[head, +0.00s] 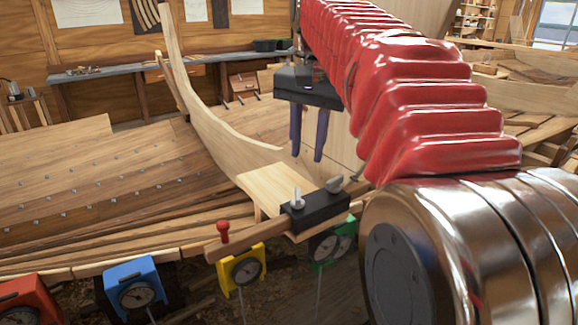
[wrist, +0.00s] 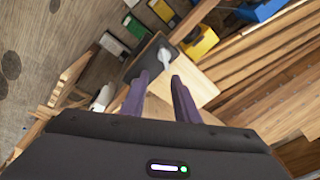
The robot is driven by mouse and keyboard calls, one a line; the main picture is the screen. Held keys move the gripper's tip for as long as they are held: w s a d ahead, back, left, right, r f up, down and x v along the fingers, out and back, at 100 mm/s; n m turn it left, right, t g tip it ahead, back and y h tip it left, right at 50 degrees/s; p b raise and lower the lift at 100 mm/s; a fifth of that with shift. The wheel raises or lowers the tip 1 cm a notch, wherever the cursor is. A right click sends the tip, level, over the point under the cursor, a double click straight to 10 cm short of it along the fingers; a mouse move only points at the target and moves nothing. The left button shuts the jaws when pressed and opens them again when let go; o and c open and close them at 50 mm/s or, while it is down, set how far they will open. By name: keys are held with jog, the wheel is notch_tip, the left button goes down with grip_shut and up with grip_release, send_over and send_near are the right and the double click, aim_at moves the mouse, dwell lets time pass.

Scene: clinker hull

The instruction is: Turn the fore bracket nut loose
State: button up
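A black bracket (head: 322,212) is mounted on a wooden bar beside a pale board. It carries a silver bolt with a nut (head: 297,197) on its left and a grey wing-shaped nut (head: 334,185) at its right end. I cannot tell which is the fore bracket nut. My gripper (head: 307,157), with two purple fingers, hangs above and behind the bracket. In the wrist view its fingers (wrist: 160,80) are apart with nothing between them. The black bracket (wrist: 143,62) and a pale nut (wrist: 164,56) lie beyond the fingertips. The fingers touch neither nut.
Red (head: 27,300), blue (head: 136,286), yellow (head: 241,268) and green (head: 333,243) dial boxes line the plank edge. The curved wooden stem (head: 205,118) rises left of my gripper.

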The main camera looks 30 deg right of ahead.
aim_at(335, 178)
jog(key=w+d+r+m+g, duration=0.2)
jog(key=w+d+m, duration=0.2)
jog(key=d, duration=0.6)
jog(key=shift+d+r+m+y, duration=0.15)
jog(key=shift+r+m+y, duration=0.15)
jog(key=shift+m, duration=0.3)
jog(key=shift+f, duration=0.1)
jog(key=shift+f, duration=6.85)
grip_shut()
